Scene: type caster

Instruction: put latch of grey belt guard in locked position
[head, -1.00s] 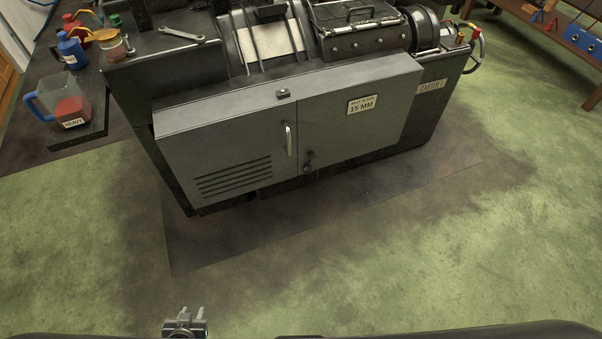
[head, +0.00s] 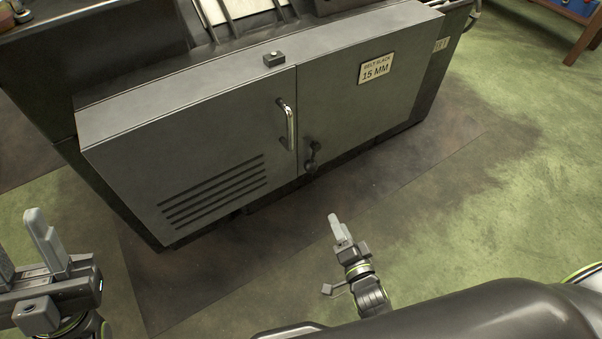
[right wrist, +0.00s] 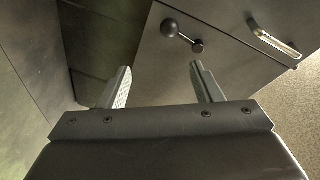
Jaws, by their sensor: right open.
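The grey belt guard (head: 225,120) is a wide cabinet front low on the machine. Its dark latch (head: 311,157) sits near the lower part of the seam between two panels; its lever points roughly down. In the right wrist view the latch (right wrist: 183,37) shows a round ball knob and a short arm ending in a small disc. My right gripper (head: 336,228) is in front of and below the latch, apart from it; its open, empty fingers show in the right wrist view (right wrist: 160,85). My left gripper (head: 22,245) is at the lower left, open and empty, away from the guard.
A metal pull handle (head: 287,124) stands out from the left panel, close above the latch. A small black block (head: 274,59) sits on the guard's top. A label (head: 376,69) is on the right panel. The floor in front is clear.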

